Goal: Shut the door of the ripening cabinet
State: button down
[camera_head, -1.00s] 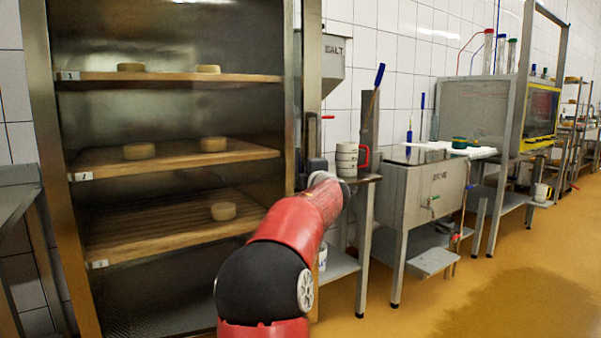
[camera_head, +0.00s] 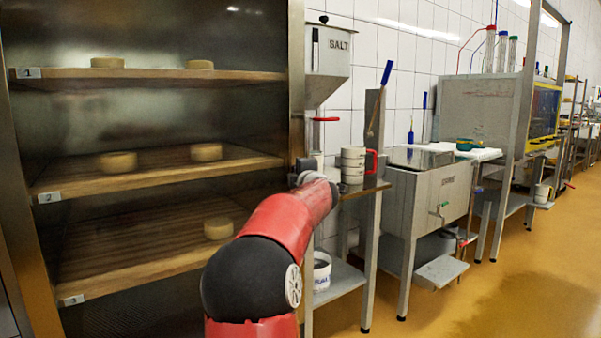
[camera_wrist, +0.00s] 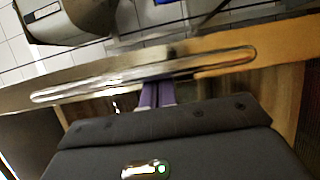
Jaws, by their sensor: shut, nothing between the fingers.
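The ripening cabinet (camera_head: 16,190) stands open at the left of the head view, its shelves exposed. Its door shows at most as a narrow upright strip (camera_head: 297,90) by the right side; I cannot clearly tell it from the frame. In the wrist view, a long metal bar with rounded ends (camera_wrist: 110,82), looking like a handle or door edge, crosses ahead of my gripper (camera_wrist: 157,93). The fingers are shut and empty, with tips close to the bar; contact cannot be told. In the head view my wrist hides the fingers, near the cabinet's right side.
Cheeses sit on the cabinet's upper (camera_head: 150,73), middle (camera_head: 90,180) and lower shelves (camera_head: 130,270). Right of the cabinet are a salt hopper (camera_head: 328,65), stacked moulds (camera_head: 352,165) on a stand and a metal vat (camera_head: 430,200). The floor (camera_head: 480,290) at the lower right is clear.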

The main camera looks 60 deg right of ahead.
jog(key=shift+w+a+r, duration=0.15)
jog(key=shift+w+a, duration=0.1)
jog(key=shift+w, duration=0.6)
jog(key=s+d+b+v, duration=0.1)
jog(key=v, duration=0.7)
jog(key=shift+s+a+b, duration=0.2)
jog(key=shift+b, duration=0.1)
